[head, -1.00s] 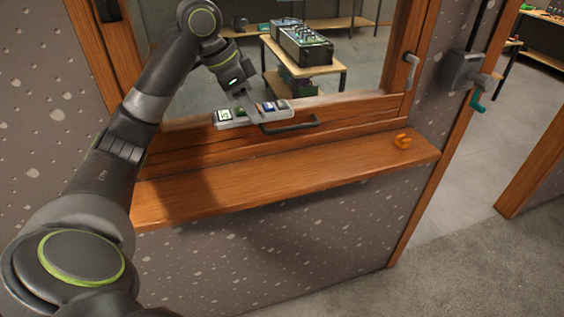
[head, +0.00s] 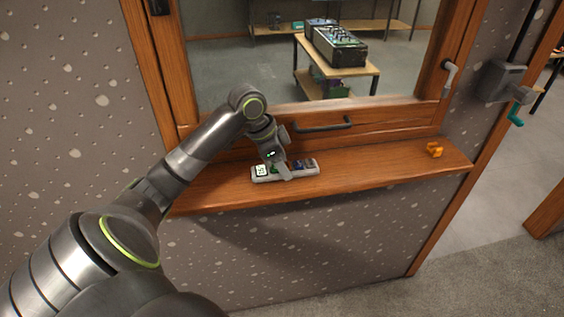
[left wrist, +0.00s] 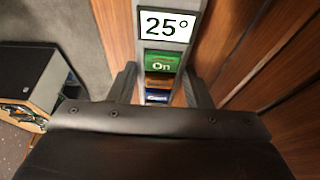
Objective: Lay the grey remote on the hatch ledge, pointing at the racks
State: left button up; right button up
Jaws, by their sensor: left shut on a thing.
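The grey remote (head: 306,171) lies lengthwise along the wooden hatch ledge (head: 400,162), over its left half. I cannot tell whether it touches the ledge. Its white screen end points left in the head view. My left gripper (head: 280,168) is shut across the remote's middle from above. In the left wrist view the remote (left wrist: 168,27) shows a "25°" screen, a green "On" button, an orange-brown button and a blue one, between the fingers (left wrist: 160,88). The racks (head: 338,65) stand beyond the hatch opening. My right gripper is not in view.
A small orange item (head: 434,150) sits at the ledge's right end. A dark handle (head: 323,125) is on the hatch frame just behind the remote. A grey crank box (head: 500,82) is on the right wall. The ledge is clear between remote and orange item.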

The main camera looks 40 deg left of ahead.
pick_arm(q)
jog(key=shift+f, duration=0.2)
jog(key=shift+f, duration=0.1)
jog(key=o, duration=1.2)
jog(key=shift+c, duration=0.2)
jog(key=shift+a+r, duration=0.1)
jog(key=shift+r, duration=0.15)
jog(key=b+v, duration=0.1)
jog(key=v, duration=1)
jog(key=shift+s+r+b, duration=0.15)
jog(key=shift+r+b, duration=0.15)
jog(key=shift+b, duration=0.1)
